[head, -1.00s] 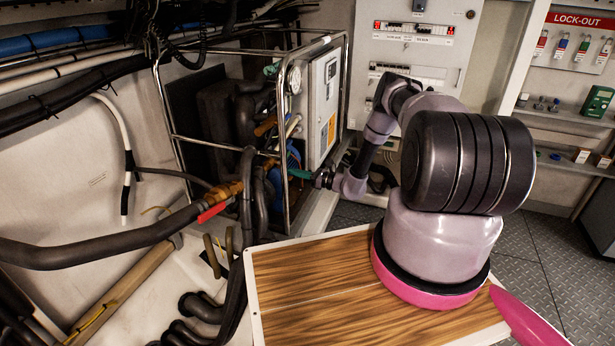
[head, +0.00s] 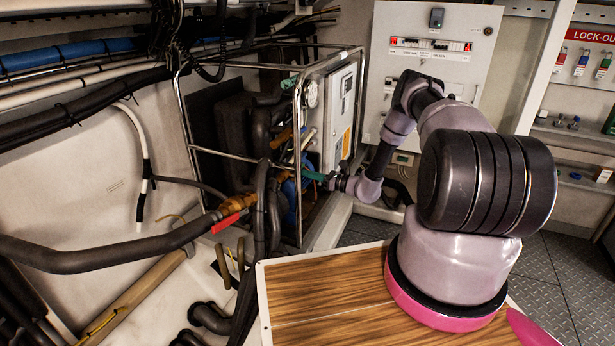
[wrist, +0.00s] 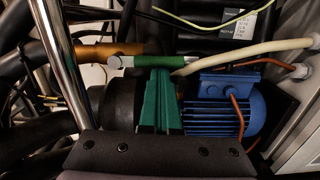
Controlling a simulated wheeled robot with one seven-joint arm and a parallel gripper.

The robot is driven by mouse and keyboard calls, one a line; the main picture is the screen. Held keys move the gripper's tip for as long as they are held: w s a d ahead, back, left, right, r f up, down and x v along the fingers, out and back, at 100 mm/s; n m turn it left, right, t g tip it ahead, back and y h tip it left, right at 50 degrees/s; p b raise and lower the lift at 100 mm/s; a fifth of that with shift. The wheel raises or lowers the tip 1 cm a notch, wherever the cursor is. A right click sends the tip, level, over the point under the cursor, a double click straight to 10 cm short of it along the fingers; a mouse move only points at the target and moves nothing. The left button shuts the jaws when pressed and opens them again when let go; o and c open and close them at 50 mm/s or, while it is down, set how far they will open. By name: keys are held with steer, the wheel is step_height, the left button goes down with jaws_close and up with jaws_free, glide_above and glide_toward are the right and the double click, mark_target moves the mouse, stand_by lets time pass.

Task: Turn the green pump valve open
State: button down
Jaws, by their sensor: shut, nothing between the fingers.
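The green pump valve has a green lever handle (wrist: 155,61) lying roughly level across the wrist view. Its silver end (wrist: 117,62) is at the left, by an orange-brown pipe. My gripper's two green fingers (wrist: 161,72) are pressed together with nothing between them. They point up the wrist view, and their tips overlap the handle's lower edge near its middle; I cannot tell whether they touch it. In the head view my gripper (head: 315,176) reaches left into the chiller frame beside the control box, and the handle cannot be made out clearly there.
A blue motor (wrist: 222,105) lies right of my fingers, with pale and orange cables around it. A chrome frame bar (wrist: 62,70) stands at the left. In the head view a grey control box (head: 340,110) is just above my wrist, and a red-handled lever (head: 227,223) is at the left.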

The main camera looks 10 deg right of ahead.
steer(key=shift+w+r, duration=0.15)
steer(key=shift+r, duration=0.05)
steer(key=s+d+f, duration=0.5)
steer(key=s+d, duration=0.1)
steer(key=d, duration=0.3)
steer(key=s+a+r+n+g+h, duration=0.1)
steer(key=s+a+r+n+g, duration=0.3)
steer(key=r, duration=0.7)
steer(key=s+a+r+n+g+h, duration=0.1)
steer(key=r+n+g+h, duration=0.3)
steer(key=r, duration=0.8)
steer(key=s+a+r+n+g+y, duration=0.1)
steer(key=s+a+r+n+g, duration=0.1)
steer(key=r+n, duration=0.65)
steer(key=s+d+r+n+t+h, duration=0.1)
steer(key=s+r+n+t+h, duration=0.4)
steer(key=s+r, duration=1.8)
steer(key=s+t+h, duration=0.1)
steer(key=s+h, duration=0.2)
steer(key=shift+s+d+r+h, duration=0.25)
steer(key=shift+s+d+h, duration=0.1)
steer(key=shift+s+h, duration=0.05)
steer(key=shift+d, duration=0.1)
